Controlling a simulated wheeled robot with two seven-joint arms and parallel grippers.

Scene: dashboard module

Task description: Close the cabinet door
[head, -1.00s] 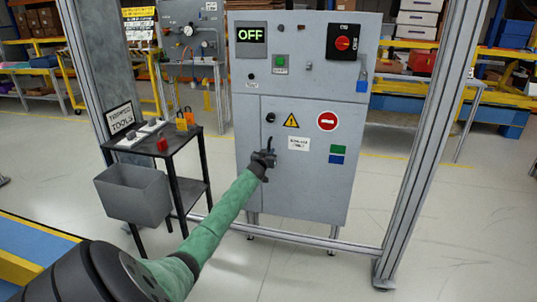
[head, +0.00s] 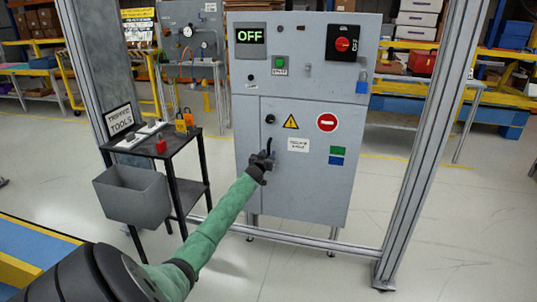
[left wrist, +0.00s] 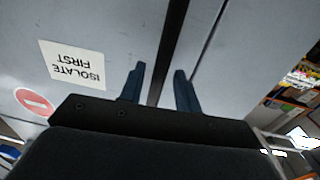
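The grey cabinet (head: 300,60) stands ahead in the head view. Its lower door (head: 310,190) carries a warning triangle, a red no-entry sign and a white label; it looks flush or nearly flush with the front. A dark upright handle (head: 270,146) is near the door's left edge. My left gripper (head: 264,160) is at this handle. In the left wrist view a dark bar, seemingly the handle (left wrist: 173,45), runs between the two blue fingers of my left gripper (left wrist: 160,85), with gaps visible beside it. A dark seam runs beside it. My right gripper is not in view.
A black tool stand (head: 170,150) with a grey bin (head: 133,193) is left of my arm. A metal frame post (head: 420,150) rises on the right, and a low crossbar runs below the cabinet. The floor at the front right is clear.

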